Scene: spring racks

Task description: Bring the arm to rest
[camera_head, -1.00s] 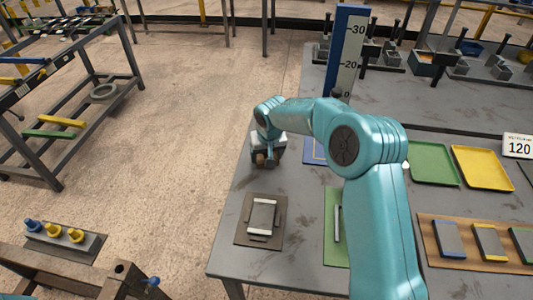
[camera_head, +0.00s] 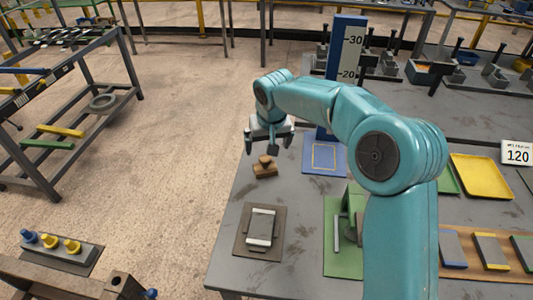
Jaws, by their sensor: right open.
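My right arm comes in from the lower right and reaches over the grey table (camera_head: 300,210). My right gripper (camera_head: 268,148) points down with its fingers spread and nothing between them. It is above a small brown wooden block with a knob (camera_head: 264,169), which sits near the table's left edge, apart from the fingers. My left gripper does not show.
A blue ruler post (camera_head: 346,45) stands behind the gripper on a blue base (camera_head: 324,158). A brown plate with a grey block (camera_head: 245,240) and a green stand (camera_head: 345,262) lie nearer. A yellow tray (camera_head: 482,177) is at right.

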